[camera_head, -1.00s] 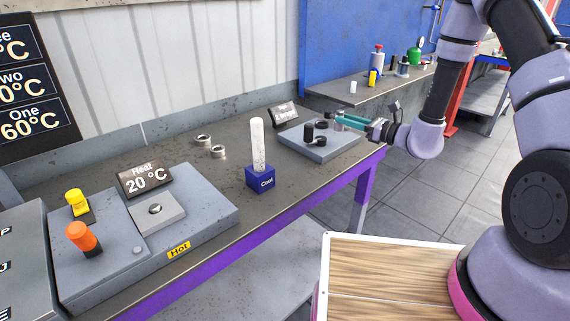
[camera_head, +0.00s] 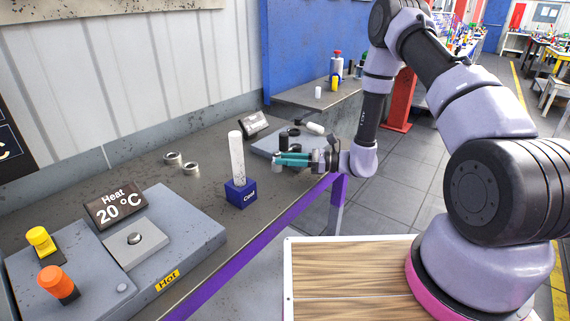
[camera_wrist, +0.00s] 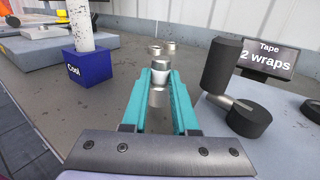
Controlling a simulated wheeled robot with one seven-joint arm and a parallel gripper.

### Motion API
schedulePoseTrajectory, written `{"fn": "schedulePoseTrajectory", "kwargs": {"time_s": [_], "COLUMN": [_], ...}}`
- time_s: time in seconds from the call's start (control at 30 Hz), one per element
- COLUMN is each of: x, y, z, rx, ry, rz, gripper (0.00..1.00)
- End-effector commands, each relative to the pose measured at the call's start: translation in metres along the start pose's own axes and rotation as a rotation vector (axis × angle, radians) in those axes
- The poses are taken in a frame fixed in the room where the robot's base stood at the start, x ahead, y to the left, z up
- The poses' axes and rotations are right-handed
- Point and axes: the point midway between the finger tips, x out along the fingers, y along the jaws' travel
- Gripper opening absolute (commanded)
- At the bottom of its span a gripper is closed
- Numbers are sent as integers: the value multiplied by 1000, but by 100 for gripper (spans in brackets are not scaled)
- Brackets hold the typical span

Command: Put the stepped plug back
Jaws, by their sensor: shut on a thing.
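The stepped plug (camera_wrist: 158,84) is a small silver metal piece with a narrower and a wider section. My gripper (camera_wrist: 160,88) is shut on it, with the teal fingers on either side. In the head view, my gripper (camera_head: 280,159) holds the plug (camera_head: 277,168) above the bench, in front of the grey tape block (camera_head: 265,143) and right of the blue "Cool" block (camera_head: 240,193). The plug's lower end is hard to make out. Two metal rings (camera_head: 173,158) (camera_head: 190,168) lie apart on the bench, behind and left of the "Cool" block.
A tall white rod (camera_head: 237,155) stands in the "Cool" block. Black cylinders (camera_wrist: 222,66) stand on the tape block near my fingers, beside a "Tape 2 wraps" sign (camera_wrist: 252,58). The heater (camera_head: 190,235), reading 20 °C, is at front left. Bench between is clear.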

Motion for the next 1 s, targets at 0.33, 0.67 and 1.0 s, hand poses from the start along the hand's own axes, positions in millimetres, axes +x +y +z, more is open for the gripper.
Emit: {"fn": "schedulePoseTrajectory", "kwargs": {"time_s": [0.33, 0.67, 1.0], "x": [0, 0, -6], "y": [0, 0, -1], "z": [-14, -18, -14], "rx": [-2, -1, -1], "ry": [0, 0, 1], "rz": [0, 0, -3], "gripper": [0, 57, 57]}}
